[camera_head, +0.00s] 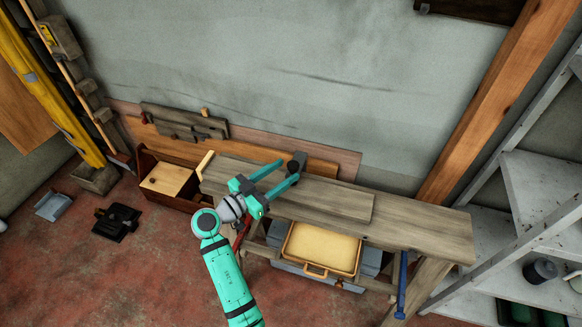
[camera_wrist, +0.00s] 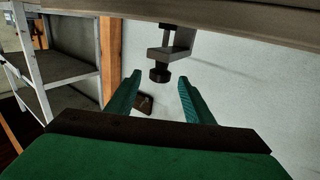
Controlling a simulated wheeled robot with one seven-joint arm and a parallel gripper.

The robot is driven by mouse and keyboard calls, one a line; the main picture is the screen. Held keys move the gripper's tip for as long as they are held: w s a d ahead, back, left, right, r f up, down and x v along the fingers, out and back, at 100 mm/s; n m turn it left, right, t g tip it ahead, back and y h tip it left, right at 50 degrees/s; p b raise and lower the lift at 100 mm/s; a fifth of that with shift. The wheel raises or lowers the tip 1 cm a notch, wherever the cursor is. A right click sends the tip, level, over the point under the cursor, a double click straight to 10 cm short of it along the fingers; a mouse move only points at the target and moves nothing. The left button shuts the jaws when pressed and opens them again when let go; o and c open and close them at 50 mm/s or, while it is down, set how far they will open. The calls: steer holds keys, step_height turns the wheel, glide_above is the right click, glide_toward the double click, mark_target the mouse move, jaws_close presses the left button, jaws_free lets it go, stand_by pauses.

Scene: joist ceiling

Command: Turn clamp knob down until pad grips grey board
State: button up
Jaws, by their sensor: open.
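The clamp (camera_head: 300,157) stands at the back edge of the workbench, by the grey board (camera_head: 335,200) lying along the bench top. Its dark round knob (camera_head: 293,167) faces my gripper (camera_head: 288,170). In the wrist view, which looks upside down, the knob (camera_wrist: 160,74) hangs below the clamp's bracket (camera_wrist: 178,47), with the bench edge above. My gripper (camera_wrist: 160,80) is open and empty. Its two teal fingers lie on either side of the knob in the picture; how far the knob is from the fingertips is unclear. The pad and its contact with the board are hidden.
The workbench (camera_head: 430,232) stands along a grey wall. White shelving (camera_head: 535,175) stands right.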

steer(key=v, duration=0.6)
steer(key=shift+s+a, duration=0.1)
steer(key=shift+s, duration=0.05)
stand_by(0.3)
